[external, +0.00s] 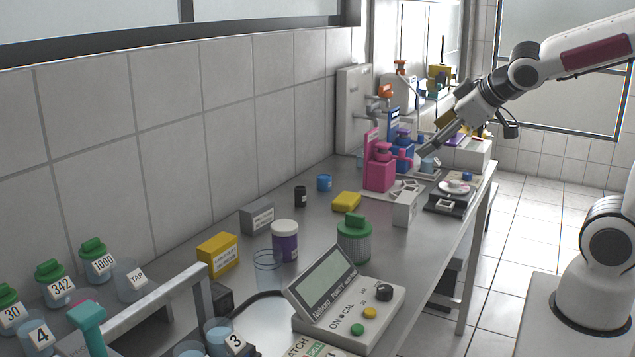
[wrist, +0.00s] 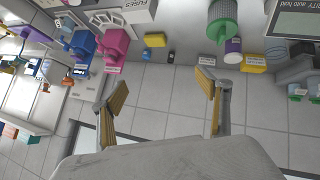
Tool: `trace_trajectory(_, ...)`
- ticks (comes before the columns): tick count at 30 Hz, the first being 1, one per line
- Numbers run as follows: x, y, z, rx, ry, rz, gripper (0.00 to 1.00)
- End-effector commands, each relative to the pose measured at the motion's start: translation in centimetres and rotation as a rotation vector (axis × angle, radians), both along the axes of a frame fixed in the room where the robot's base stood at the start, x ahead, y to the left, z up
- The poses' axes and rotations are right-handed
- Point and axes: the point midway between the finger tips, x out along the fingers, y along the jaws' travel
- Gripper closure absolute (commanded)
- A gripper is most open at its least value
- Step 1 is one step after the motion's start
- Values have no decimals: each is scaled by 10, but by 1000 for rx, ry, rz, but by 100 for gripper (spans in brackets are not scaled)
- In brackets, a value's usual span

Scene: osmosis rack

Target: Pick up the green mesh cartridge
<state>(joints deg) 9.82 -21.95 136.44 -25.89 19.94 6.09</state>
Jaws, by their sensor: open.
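The green mesh cartridge (external: 354,243) stands upright on the bench, a ribbed grey-green cylinder with a green cap and knob. It is behind the meter with the tilted screen and right of the purple jar. In the wrist view the cartridge (wrist: 222,22) is at the top, right of centre, beyond my fingers. My gripper (external: 428,150) is at the far right end of the bench, above the pink and blue devices' side and well away from the cartridge. In the wrist view my gripper (wrist: 160,84) is open, with nothing between its fingers.
The meter (external: 345,305) stands in front of the cartridge, and the purple jar (external: 285,242) is left of it. A white box (external: 406,208), yellow block (external: 347,201) and pink device (external: 380,170) stand farther back. Numbered green-capped jars (external: 90,262) line the left.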

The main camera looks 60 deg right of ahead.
Motion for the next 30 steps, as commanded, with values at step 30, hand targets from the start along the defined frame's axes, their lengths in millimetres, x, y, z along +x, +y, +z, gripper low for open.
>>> trace_trajectory(30, 172, -27, -68, -98, -197, 509, 25)
